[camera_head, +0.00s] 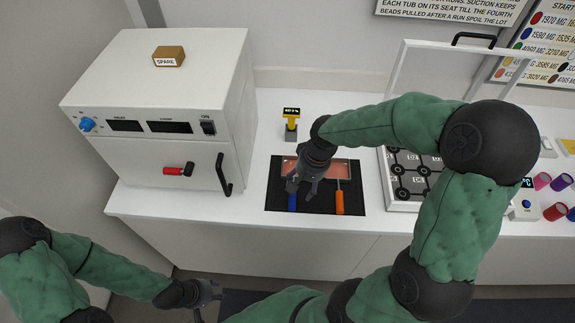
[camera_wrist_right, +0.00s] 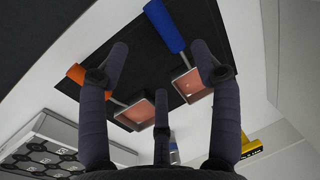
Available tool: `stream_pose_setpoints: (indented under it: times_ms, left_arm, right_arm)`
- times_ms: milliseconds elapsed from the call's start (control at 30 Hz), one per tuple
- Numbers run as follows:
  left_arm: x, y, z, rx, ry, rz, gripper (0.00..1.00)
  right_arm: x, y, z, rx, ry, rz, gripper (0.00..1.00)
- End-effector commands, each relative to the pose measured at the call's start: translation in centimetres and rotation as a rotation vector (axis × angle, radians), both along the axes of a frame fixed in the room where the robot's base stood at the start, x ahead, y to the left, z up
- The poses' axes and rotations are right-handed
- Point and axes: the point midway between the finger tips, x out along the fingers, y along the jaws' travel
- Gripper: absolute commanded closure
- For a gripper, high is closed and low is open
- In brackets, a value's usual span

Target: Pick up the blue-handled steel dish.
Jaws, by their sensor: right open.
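The blue-handled steel dish shows its blue handle (camera_head: 292,202) on a black mat (camera_head: 315,205) in the head view; my right gripper (camera_head: 300,186) hides part of it. In the right wrist view its blue handle (camera_wrist_right: 165,25) and reddish-filled dish (camera_wrist_right: 191,83) show more clearly, with a finger overlapping the dish's edge. My right gripper (camera_wrist_right: 160,68) is open and empty, above the mat. An orange-handled dish (camera_head: 339,202) lies to the right of the blue handle. My left gripper (camera_head: 208,294) is low, in front of the counter, apart from the dishes.
A white oven-like box (camera_head: 165,110) stands to the left, with a red-handled tool on its front. A yellow-topped device (camera_head: 291,116) stands behind the mat. A framed grid tray (camera_head: 405,180) is to the right, with colored jars (camera_head: 556,211) beyond. White counter is clear left of the mat.

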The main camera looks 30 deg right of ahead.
Motion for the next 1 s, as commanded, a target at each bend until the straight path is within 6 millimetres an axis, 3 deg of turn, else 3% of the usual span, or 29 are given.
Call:
stream_pose_setpoints:
  times_ms: [300, 567, 833, 1000]
  left_arm:
    - [-0.1, 0.0, -1.0, 0.0, 0.002, -0.001, 0.6]
    - [0.0, 0.0, -1.4, 0.0, 0.001, 0.0, 0.6]
    - [0.0, 0.0, -2.4, 0.0, 0.001, 0.0, 0.6]
    - [0.0, 0.0, -2.5, 0.0, 0.001, 0.0, 0.6]
  right_arm:
    - [0.4, 0.7, -4.5, 0.001, 0.004, 0.001, 0.36]
    - [0.7, 1.1, -6.1, 0.001, 0.002, 0.002, 0.36]
    - [1.5, 1.7, -9.6, 0.001, 0.004, 0.002, 0.36]
    - [1.7, 1.9, -10.3, 0.002, 0.001, 0.001, 0.36]
